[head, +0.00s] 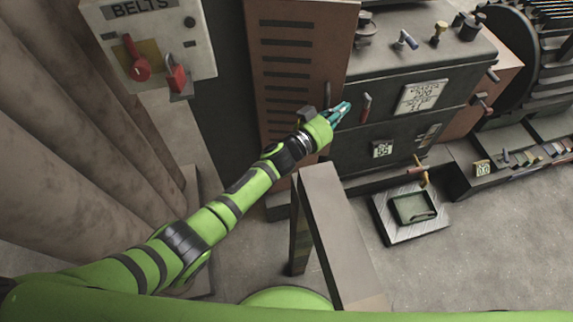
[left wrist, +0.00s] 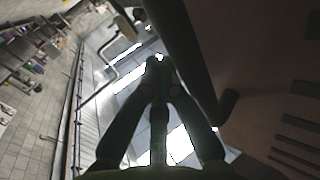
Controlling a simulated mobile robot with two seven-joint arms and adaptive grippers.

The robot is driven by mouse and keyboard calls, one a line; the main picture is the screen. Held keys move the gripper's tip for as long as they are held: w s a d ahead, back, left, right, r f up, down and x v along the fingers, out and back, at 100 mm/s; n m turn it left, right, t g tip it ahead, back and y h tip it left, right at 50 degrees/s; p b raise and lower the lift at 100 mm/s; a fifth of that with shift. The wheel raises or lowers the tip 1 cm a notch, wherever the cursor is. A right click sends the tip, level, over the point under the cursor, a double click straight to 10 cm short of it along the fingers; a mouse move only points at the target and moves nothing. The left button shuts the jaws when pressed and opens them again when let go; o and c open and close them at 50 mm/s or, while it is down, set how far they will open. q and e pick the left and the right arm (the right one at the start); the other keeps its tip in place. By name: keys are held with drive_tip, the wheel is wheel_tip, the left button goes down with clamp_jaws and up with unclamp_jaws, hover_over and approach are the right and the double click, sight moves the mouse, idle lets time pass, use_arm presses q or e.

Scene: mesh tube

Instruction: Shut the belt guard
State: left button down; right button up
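The belt guard (head: 300,60) is a reddish-brown panel with a column of dark slots, left of the dark grey machine. A dark upright handle (head: 327,94) is near its right edge. I cannot tell how far the guard stands open. My left gripper (head: 341,112) is by the guard's lower right edge, in front of the machine's face. In the left wrist view the fingers (left wrist: 157,64) converge at their tips with nothing visible held. The guard (left wrist: 270,75) fills the right side there, its dark edge close beside the fingers. My right gripper is out of view.
The dark grey machine (head: 400,75) has levers and knobs. A grey control box (head: 150,45) labelled BELTS, with a red switch and red padlock, is upper left. A grey-topped post or bench (head: 340,235) stands below my left forearm. A square tray (head: 413,210) lies on the floor.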

sight(335, 99)
use_arm(q)
drive_tip(key=w+b, duration=0.2)
drive_tip(key=w, duration=0.1)
drive_tip(key=w+b, duration=0.1)
drive_tip(key=w, duration=0.1)
drive_tip(key=shift+d, duration=0.3)
drive_tip(key=shift+w, duration=0.6)
drive_tip(key=shift+w+r+b, duration=0.1)
drive_tip(key=shift+w+b, duration=0.15)
drive_tip(key=shift+b, duration=0.15)
